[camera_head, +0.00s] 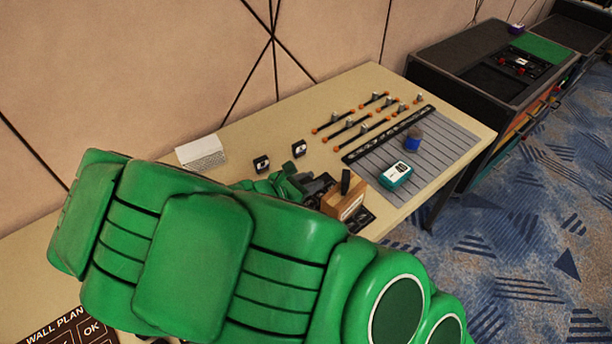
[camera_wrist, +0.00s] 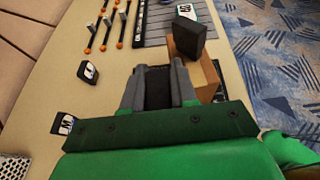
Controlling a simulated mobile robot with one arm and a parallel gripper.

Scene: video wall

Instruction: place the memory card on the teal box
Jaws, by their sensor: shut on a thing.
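My gripper (camera_wrist: 157,84) is shut on a dark thing, which looks like the memory card (camera_wrist: 157,92); the fingers hide much of it. In the head view my gripper (camera_head: 310,187) is low over the table, partly behind my green arm, beside a wooden block (camera_head: 345,204). The teal box (camera_head: 396,175), with a white top, lies on the grey slatted mat, beyond and to the right of my gripper. It shows only partly in the wrist view (camera_wrist: 193,9), behind a black upright block.
Two small black items with white marks (camera_head: 261,164) (camera_head: 298,148) stand to the left. Orange-tipped rods (camera_head: 350,123) lie farther back.

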